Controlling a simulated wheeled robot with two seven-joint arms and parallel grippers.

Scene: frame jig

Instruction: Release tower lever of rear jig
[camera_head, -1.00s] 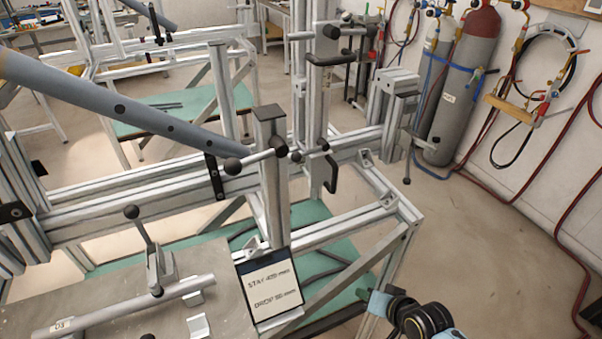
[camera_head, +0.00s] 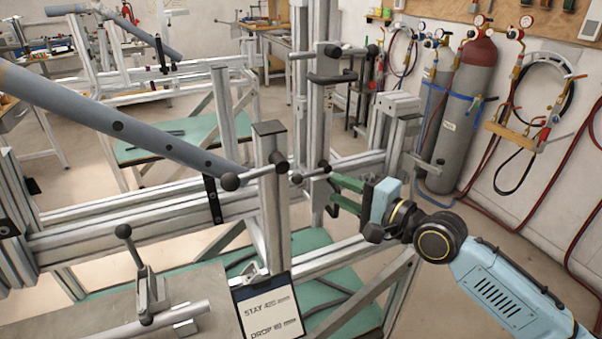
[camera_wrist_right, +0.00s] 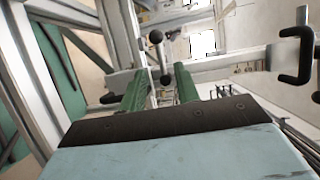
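The near jig's upright tower (camera_head: 322,115) is a tall aluminium profile. A short lever (camera_head: 311,173) with black ball ends sits low on it; a similar lever and a black handle (camera_head: 332,79) are higher up. My right gripper (camera_head: 335,195) is just right of and below the low lever, its green fingers apart and empty. In the right wrist view, a ball-ended lever (camera_wrist_right: 160,60) shows beyond and between the open fingertips (camera_wrist_right: 158,85); I see no contact. Which jig is called rear is unclear. My left gripper is out of view.
A grey tube (camera_head: 110,122) slants in from the left to a post clamp lever (camera_head: 255,174). A sign (camera_head: 268,308) stands in front. Another jig (camera_head: 140,85) stands behind. Gas cylinders (camera_head: 466,105) line the right wall.

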